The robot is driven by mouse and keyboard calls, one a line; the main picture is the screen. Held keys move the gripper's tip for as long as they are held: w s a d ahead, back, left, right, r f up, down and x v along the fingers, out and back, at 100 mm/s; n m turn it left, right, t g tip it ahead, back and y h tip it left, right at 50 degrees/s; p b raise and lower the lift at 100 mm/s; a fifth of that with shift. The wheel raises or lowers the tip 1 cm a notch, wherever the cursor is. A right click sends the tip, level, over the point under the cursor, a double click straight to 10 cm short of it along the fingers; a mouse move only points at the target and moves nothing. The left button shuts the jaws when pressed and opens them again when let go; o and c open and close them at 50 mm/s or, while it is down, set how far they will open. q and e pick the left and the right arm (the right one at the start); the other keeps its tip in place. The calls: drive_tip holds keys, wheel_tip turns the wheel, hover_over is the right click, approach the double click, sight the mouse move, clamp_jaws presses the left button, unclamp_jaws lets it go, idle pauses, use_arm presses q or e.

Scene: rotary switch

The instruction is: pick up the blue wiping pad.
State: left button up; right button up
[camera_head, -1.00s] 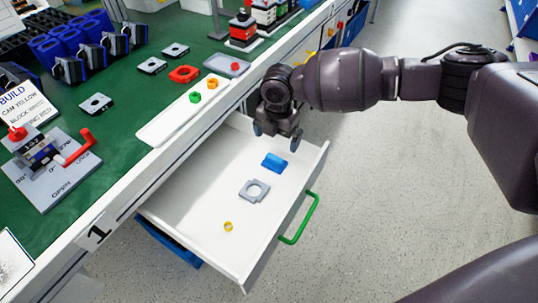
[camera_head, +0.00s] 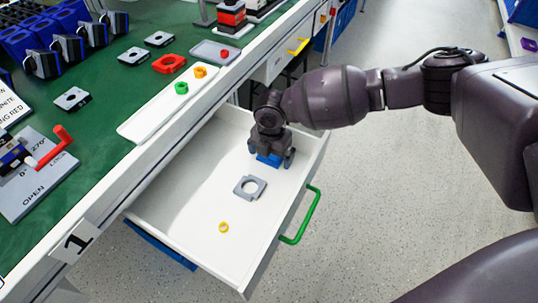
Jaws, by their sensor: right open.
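The blue wiping pad (camera_head: 268,159) lies in the open white drawer (camera_head: 175,192), near its far end. My right gripper (camera_head: 270,158) is down over the pad, pointing downward, with one finger on each side of it. The gripper is open, and its body hides much of the pad. I cannot tell whether the fingers touch the pad. My left gripper is not in view.
A grey square plate with a round hole (camera_head: 250,188) and a yellow ring (camera_head: 223,227) lie in the drawer. The drawer has a green handle (camera_head: 301,216). The green-topped bench (camera_head: 110,103) holds blocks, a white tray (camera_head: 155,118) and a red-handled switch (camera_head: 45,160).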

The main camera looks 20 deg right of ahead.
drive_tip(key=shift+w+r, duration=0.1)
drive_tip(key=shift+r, duration=0.05)
drive_tip(key=shift+c, duration=0.8)
drive_tip(key=c, duration=0.5)
drive_tip(key=shift+c, duration=1.3)
